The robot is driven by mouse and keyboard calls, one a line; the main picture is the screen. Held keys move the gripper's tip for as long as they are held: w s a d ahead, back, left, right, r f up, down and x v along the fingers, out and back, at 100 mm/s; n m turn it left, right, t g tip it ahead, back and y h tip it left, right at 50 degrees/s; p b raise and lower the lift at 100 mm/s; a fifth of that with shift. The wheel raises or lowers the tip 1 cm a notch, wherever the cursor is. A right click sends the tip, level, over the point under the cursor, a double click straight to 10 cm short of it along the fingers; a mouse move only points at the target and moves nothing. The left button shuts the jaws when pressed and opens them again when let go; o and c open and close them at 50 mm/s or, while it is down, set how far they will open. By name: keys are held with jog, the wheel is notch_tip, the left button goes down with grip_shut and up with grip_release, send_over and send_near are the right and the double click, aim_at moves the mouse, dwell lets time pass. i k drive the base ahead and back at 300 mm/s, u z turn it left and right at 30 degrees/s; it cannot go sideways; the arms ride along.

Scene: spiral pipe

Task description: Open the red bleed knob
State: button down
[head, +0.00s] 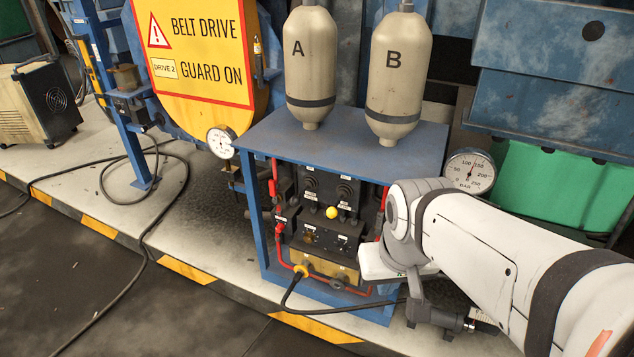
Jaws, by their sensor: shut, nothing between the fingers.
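A blue-framed cabinet (352,140) stands in the middle with a dark control panel (326,238) on its front. Another red piece (383,198) is at the right, beside my arm. A yellow ball knob (331,212) sits mid-panel. My white arm comes in from the lower right and covers the cabinet's right front edge. My gripper's fingers cannot be made out.
Two beige bottles, A (311,65) and B (398,75), stand on the cabinet. Gauges are at its left (221,141) and right (470,171). A black cable (290,297) runs from the lower panel along the floor. Open floor (190,290) lies at the left front.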

aim_at(280, 227)
jog(key=u, duration=0.4)
jog(key=k, duration=1.25)
jog(key=u, duration=0.15)
jog(key=i, duration=1.65)
jog(key=u, duration=0.85)
